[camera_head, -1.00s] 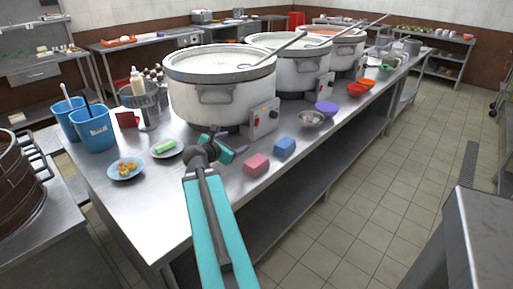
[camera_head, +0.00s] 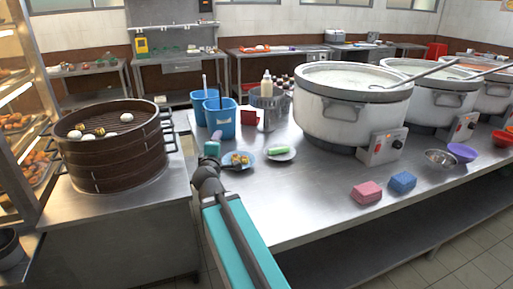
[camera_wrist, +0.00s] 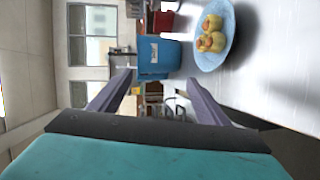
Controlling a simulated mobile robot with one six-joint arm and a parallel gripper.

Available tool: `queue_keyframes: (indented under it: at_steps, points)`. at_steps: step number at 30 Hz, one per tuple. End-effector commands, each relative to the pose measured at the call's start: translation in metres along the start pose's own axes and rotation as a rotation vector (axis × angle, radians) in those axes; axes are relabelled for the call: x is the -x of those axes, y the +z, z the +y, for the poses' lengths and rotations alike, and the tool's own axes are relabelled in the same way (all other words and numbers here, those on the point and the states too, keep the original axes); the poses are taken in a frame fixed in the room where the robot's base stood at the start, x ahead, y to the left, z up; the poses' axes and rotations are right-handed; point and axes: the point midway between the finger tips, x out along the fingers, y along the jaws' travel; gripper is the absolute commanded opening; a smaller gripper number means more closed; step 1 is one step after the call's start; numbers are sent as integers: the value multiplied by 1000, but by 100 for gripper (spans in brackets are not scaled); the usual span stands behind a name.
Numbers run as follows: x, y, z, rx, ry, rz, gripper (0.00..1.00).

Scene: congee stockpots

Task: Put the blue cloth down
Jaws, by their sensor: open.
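The blue cloth (camera_head: 402,181) is a small folded block. It lies flat on the steel counter (camera_head: 300,211), near its front edge, just right of a similar pink block (camera_head: 367,192). My gripper (camera_head: 215,134) is well to the left of the cloth, by the small plates and blue buckets. In the wrist view its two grey fingers (camera_wrist: 160,94) are spread apart with nothing between them. The cloth is not in the wrist view.
A plate of yellow dumplings (camera_head: 238,160), a plate with a green item (camera_head: 280,154) and blue buckets (camera_head: 221,122) are close to my gripper. A large stockpot (camera_head: 350,115) stands behind the cloth. A bamboo steamer (camera_head: 113,150) stands left. The counter's front left is clear.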

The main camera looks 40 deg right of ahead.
Motion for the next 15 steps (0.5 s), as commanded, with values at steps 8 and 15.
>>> queue_keyframes:
  at_steps: [8,15]
  points:
    - [34,-104,-99,-349,-182,124,70]
    - [53,-109,-205,-492,-395,28,70]
